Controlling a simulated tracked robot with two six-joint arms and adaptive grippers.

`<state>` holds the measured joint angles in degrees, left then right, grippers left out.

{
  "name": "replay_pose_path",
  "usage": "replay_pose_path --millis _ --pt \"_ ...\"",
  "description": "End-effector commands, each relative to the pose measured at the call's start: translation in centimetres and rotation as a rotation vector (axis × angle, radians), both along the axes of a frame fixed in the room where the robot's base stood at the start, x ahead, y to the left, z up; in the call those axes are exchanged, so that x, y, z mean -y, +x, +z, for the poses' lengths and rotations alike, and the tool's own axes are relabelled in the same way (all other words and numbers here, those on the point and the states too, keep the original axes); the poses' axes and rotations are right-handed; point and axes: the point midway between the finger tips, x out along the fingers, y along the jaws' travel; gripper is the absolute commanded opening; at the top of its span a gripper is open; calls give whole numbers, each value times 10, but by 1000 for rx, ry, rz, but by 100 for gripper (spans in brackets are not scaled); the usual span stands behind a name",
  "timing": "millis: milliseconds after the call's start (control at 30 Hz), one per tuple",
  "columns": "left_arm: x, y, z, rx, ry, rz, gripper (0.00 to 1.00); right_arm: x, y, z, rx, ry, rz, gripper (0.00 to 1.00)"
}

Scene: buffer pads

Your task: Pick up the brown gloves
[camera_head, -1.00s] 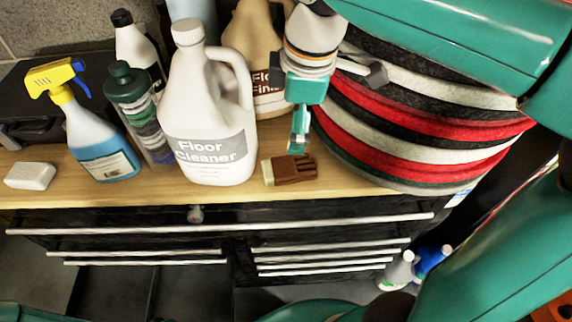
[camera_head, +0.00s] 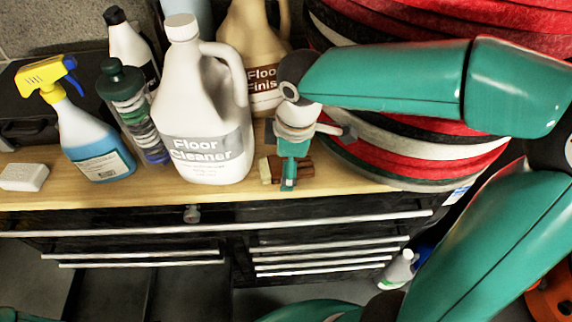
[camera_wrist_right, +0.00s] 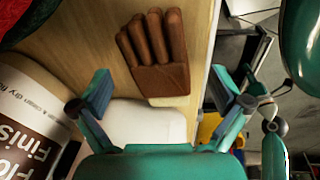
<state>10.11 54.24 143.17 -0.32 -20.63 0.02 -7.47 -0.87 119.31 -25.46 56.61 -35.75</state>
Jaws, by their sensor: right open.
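The brown gloves (camera_head: 305,168) lie on the wooden top of the cabinet, just right of the white floor cleaner jug, with a pale cuff at the left end. In the right wrist view the gloves (camera_wrist_right: 157,52) show brown fingers pointing away from the camera. My right gripper (camera_head: 288,182) is over the gloves in the head view and hides part of them. In the right wrist view my right gripper (camera_wrist_right: 168,95) is open, its two fingers apart, with the gloves ahead of and between them, not gripped. My left gripper is not in view.
The floor cleaner jug (camera_head: 205,120) stands close left of the gloves. A floor finish jug (camera_head: 262,60) is behind. A stack of red, black and white pads (camera_head: 400,150) stands to the right. The cabinet's front edge (camera_head: 330,200) is close to the gloves.

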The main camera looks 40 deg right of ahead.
Motion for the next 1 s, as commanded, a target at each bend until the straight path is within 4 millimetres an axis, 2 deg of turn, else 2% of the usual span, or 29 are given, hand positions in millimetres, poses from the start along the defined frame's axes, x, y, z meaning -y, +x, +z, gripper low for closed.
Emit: replay_pose_path --millis 267,367,600,700,1000 --pt "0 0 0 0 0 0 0 0 1 -5 0 0 -1 100" --pt "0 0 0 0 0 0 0 0 1 -5 0 0 -1 87" --pt "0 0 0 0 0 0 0 0 1 -5 0 0 0 47" --pt "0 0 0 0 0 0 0 0 1 -5 0 0 0 34" --pt "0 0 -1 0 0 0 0 0 0 -4 1 1 0 33"
